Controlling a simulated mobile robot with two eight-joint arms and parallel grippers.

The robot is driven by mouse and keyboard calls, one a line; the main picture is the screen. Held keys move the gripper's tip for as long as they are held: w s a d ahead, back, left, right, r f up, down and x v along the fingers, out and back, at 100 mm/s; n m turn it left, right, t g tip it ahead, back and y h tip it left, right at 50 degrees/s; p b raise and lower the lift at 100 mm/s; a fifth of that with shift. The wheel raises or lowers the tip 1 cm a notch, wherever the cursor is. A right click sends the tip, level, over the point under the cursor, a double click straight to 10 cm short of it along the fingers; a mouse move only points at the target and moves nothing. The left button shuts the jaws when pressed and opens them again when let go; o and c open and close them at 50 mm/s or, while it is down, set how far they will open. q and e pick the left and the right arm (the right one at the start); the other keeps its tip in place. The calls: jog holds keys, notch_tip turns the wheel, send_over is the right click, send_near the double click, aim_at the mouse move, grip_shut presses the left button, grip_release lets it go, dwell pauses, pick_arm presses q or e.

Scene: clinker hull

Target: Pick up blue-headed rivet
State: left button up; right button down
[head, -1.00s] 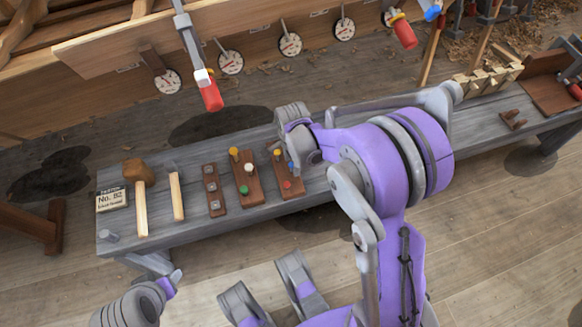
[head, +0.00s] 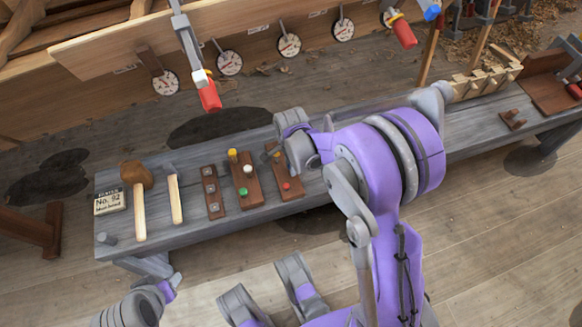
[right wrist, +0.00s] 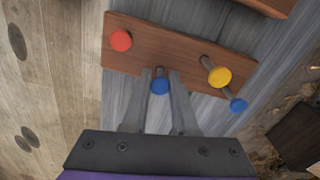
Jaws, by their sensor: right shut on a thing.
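The blue-headed rivet (right wrist: 160,86) is at the middle of the long edge of a brown wooden block (right wrist: 160,48) in the right wrist view. My right gripper (right wrist: 162,80) has its two grey fingers on either side of this rivet and is shut on it. Whether the rivet's lower end is still in the block cannot be told. A second blue-headed rivet (right wrist: 238,105) stands beside a yellow-headed one (right wrist: 220,77) near the block's right end. In the head view the right wrist hides the blue heads. My left gripper cannot be made out.
A red-headed rivet (right wrist: 121,40) is at the block's other end. On the grey bench (head: 330,200) are another block with coloured rivets (head: 245,185), a narrow brown strip (head: 212,192), a mallet (head: 138,200) and a hammer (head: 175,200). Clamps and dials hang on the hull plank behind.

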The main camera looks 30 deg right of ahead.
jog(key=shift+r, duration=0.1)
notch_tip(320, 180, up, 10)
jog(key=p, duration=0.3)
jog(key=w+a+r+n, duration=0.7)
jog(key=w+r+n, duration=0.15)
jog(key=n, duration=1.05)
pick_arm(q)
notch_tip(320, 180, up, 24)
jog(key=w+t+p, duration=0.1)
jog(key=p, duration=1.7)
jog(key=shift+w, duration=0.2)
pick_arm(e)
notch_tip(320, 180, up, 8)
jog(key=s, duration=0.2)
jog(key=shift+s+d+m, duration=0.15)
jog(key=shift+s+m, duration=0.15)
pick_arm(q)
jog(key=shift+r, duration=0.1)
